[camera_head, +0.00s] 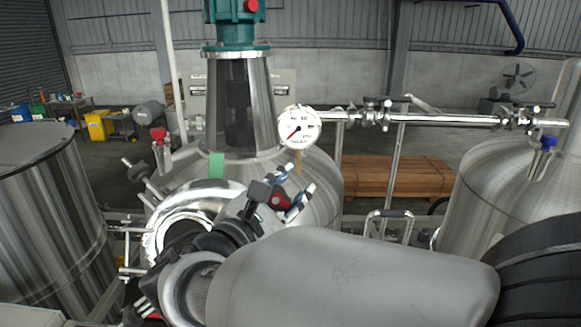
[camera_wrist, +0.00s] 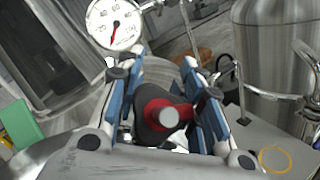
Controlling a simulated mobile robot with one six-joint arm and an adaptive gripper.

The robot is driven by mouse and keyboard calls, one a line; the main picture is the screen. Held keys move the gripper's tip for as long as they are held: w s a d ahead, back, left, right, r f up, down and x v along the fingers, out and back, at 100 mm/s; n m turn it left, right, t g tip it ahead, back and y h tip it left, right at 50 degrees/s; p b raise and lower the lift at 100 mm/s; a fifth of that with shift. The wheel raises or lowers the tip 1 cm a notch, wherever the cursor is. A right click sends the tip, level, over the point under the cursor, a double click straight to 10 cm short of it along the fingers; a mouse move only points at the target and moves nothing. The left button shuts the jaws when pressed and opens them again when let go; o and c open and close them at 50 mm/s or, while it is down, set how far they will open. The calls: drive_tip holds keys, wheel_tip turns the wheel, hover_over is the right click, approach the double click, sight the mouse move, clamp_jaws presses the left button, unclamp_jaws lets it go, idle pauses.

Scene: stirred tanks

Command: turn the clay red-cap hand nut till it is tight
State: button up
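A dark clay-red hand nut (camera_wrist: 186,111) with a pale round stud end in its middle shows in the wrist view. My gripper (camera_wrist: 165,112) has its two blue-padded fingers on either side of the nut. The nut spans the gap and its sides meet the pads, as far as I can see. In the head view, my gripper (camera_head: 283,198) is over the rim of the middle tank's (camera_head: 325,184) round opening, with a bit of the red nut (camera_head: 283,205) between the fingers. Most of the nut is hidden there.
A pressure gauge (camera_head: 299,128) stands close behind my gripper, also large in the wrist view (camera_wrist: 115,24). A pipe with valves (camera_head: 440,119) runs right. A bright red-capped fitting (camera_head: 158,134) and a green tag (camera_head: 217,166) are on the tank. Steel tanks stand left (camera_head: 40,215) and right (camera_head: 500,190).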

drive_tip(key=shift+c, duration=0.2)
drive_tip(key=shift+s+d+f+m+g+h, duration=0.1)
drive_tip(key=shift+m+g+h, duration=0.35)
drive_tip(key=shift+m, duration=0.55)
drive_tip(key=shift+c, duration=0.2)
drive_tip(key=o, duration=1.1)
drive_tip(key=shift+s, duration=0.1)
drive_tip(key=v, duration=0.7)
drive_tip(key=shift+s, duration=0.15)
